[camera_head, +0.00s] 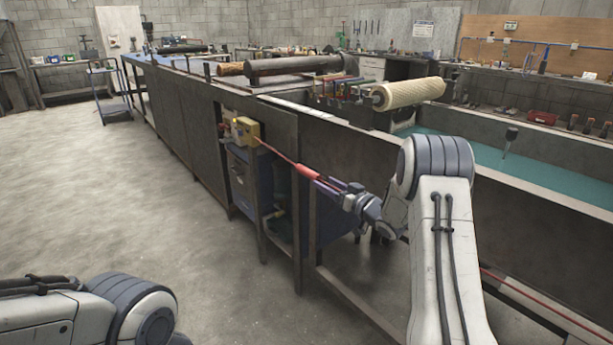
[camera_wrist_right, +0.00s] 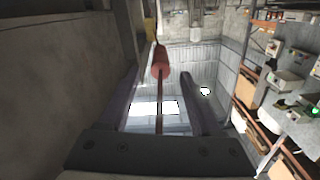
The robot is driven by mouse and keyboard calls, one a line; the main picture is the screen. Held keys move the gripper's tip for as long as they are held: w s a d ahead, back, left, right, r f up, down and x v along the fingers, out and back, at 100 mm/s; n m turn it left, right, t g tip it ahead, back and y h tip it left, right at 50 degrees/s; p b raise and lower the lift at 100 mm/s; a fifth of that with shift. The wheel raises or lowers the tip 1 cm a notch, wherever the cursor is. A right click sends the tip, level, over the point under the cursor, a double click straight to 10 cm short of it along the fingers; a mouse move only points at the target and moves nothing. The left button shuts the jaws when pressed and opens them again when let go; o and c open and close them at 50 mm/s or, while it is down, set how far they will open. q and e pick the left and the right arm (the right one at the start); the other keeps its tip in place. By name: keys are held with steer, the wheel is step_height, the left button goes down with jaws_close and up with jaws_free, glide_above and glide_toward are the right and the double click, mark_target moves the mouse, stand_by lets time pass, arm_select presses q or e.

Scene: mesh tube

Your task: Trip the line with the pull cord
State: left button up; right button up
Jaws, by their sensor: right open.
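A thin red pull cord (camera_head: 274,150) runs from a yellow switch box (camera_head: 247,132) on the side of the machine's long frame. A red cylinder on the cord (camera_head: 306,171) lies just ahead of my right gripper (camera_head: 320,185). The right wrist view shows the red cylinder (camera_wrist_right: 160,62) beyond the fingertips, with the cord (camera_wrist_right: 159,105) passing between the two fingers. My right gripper (camera_wrist_right: 163,82) is open, its fingers apart on either side of the cord, not closed on it. My left arm shows at the bottom left, but its gripper is out of view.
The long dark frame (camera_head: 185,110) stands close beside the right gripper, with a blue cabinet (camera_head: 250,180) and upright legs below. A cream roller (camera_head: 408,93) and a grey cylinder (camera_head: 295,65) lie above. The red line (camera_head: 540,307) reappears at lower right. Open concrete floor (camera_head: 110,190) lies left.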

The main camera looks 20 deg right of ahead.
mark_target(306, 172)
steer(key=b+x, duration=0.1)
steer(key=x, duration=0.8)
steer(key=shift+w+a, duration=0.2)
steer(key=shift+w, duration=0.15)
jaws_close()
stand_by(0.9)
